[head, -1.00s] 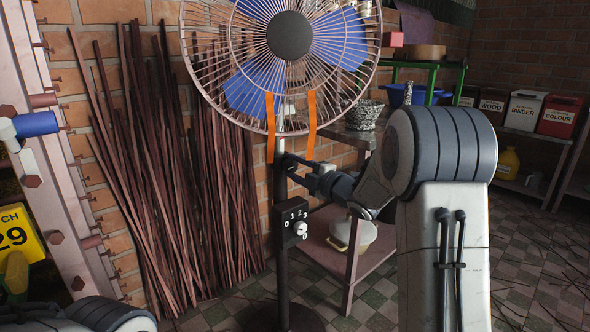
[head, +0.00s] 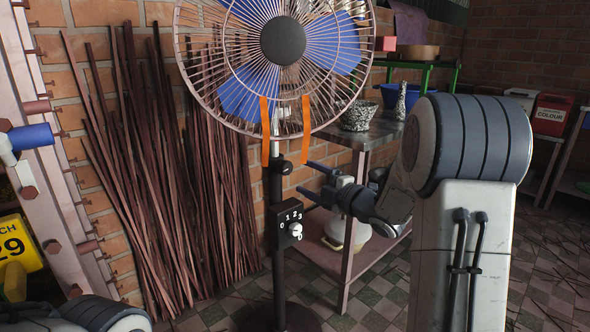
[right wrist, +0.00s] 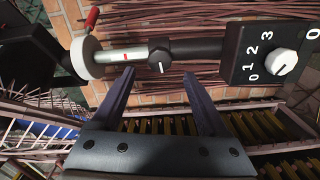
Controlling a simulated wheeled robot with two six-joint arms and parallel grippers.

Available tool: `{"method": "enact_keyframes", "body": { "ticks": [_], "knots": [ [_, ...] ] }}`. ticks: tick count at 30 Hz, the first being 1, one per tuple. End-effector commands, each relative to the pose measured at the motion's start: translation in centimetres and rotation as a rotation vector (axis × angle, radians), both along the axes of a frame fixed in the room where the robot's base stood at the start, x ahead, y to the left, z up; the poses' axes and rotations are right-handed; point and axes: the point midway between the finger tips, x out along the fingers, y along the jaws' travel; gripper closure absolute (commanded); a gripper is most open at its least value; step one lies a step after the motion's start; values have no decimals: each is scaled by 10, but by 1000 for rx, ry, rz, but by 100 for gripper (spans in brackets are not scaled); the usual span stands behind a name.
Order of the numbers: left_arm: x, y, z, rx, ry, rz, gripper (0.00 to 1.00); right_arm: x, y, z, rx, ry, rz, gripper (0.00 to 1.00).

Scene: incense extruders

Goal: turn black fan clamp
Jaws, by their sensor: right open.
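The black fan clamp (head: 285,167) sits on the fan's pole, below the blue-bladed fan (head: 282,42). My right gripper (head: 302,177) is open and empty, to the right of the pole and slightly below the clamp. In the right wrist view its two spread fingers (right wrist: 158,72) point towards the clamp, apart from it. My left gripper is out of view.
The black control box (head: 287,223) with a white dial is on the pole below the clamp. Two orange ribbons (head: 265,130) hang from the fan. Brown sticks (head: 150,180) lean on the wall at left. A side table (head: 365,140) stands behind my right gripper.

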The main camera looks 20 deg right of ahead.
Motion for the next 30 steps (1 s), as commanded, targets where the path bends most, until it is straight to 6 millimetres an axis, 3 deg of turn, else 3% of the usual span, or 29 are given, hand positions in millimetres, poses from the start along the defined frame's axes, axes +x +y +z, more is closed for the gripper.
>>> {"method": "enact_keyframes", "body": {
  "ticks": [3, 9, 25, 30],
  "knots": [
    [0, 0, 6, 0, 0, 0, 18, -19, -8, 1, 1, 2, -4, 22],
    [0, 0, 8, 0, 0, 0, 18, -34, -12, 0, 0, 1, -1, 22],
    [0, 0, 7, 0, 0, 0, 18, -34, -11, -1, 1, 5, 0, 22],
    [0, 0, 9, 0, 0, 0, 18, -22, 17, -7, 47, 114, -43, 22]
  ]
}}
